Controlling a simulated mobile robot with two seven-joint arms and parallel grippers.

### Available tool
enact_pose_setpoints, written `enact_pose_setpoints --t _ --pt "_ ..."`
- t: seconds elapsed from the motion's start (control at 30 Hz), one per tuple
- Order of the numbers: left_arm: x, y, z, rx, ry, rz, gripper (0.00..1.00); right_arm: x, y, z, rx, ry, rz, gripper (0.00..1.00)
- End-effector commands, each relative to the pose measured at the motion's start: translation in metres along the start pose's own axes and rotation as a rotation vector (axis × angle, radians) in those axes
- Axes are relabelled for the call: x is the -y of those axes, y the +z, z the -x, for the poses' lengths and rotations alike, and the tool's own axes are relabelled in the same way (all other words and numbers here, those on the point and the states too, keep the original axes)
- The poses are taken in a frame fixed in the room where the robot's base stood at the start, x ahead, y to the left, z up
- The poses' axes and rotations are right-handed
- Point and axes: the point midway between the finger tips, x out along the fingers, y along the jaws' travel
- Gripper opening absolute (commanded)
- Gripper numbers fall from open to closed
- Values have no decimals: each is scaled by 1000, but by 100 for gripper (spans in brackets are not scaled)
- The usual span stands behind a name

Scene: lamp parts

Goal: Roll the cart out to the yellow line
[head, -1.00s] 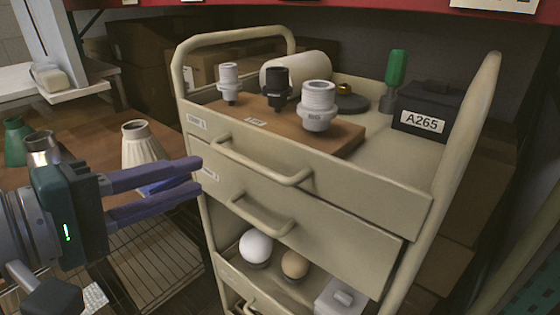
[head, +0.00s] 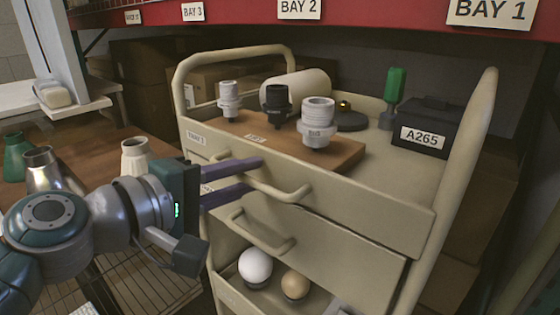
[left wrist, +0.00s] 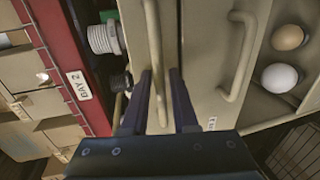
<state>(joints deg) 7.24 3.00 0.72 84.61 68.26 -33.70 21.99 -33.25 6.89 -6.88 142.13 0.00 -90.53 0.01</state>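The beige cart (head: 385,225) stands below the red shelf, with a raised tubular rail at each end. Its upper drawer handle (head: 290,195) and lower drawer handle (head: 262,240) face me, and both drawers look shut. My left gripper (head: 257,174) is open at the left part of the upper handle. In the left wrist view its two fingers (left wrist: 161,76) lie either side of the handle bar (left wrist: 154,40), with gaps showing. Whether they touch the bar is unclear. My right gripper and the yellow line are not in view.
On the cart top are a wooden board (head: 345,153) with several lamp sockets, a green-handled tool (head: 395,85) and a black A265 box (head: 425,125). Bulbs (head: 255,265) sit on a lower shelf. A red shelf beam (head: 370,12) runs above; a brown table (head: 95,150) is at left.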

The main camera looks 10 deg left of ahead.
Motion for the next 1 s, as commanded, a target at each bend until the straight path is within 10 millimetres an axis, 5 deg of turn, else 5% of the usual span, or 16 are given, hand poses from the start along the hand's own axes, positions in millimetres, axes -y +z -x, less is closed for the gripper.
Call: enact_pose_setpoints --t 0.27,1.0 --pt "0 0 0 0 -1 0 0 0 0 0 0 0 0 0" --pt "0 0 1 0 -1 0 0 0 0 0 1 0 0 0"
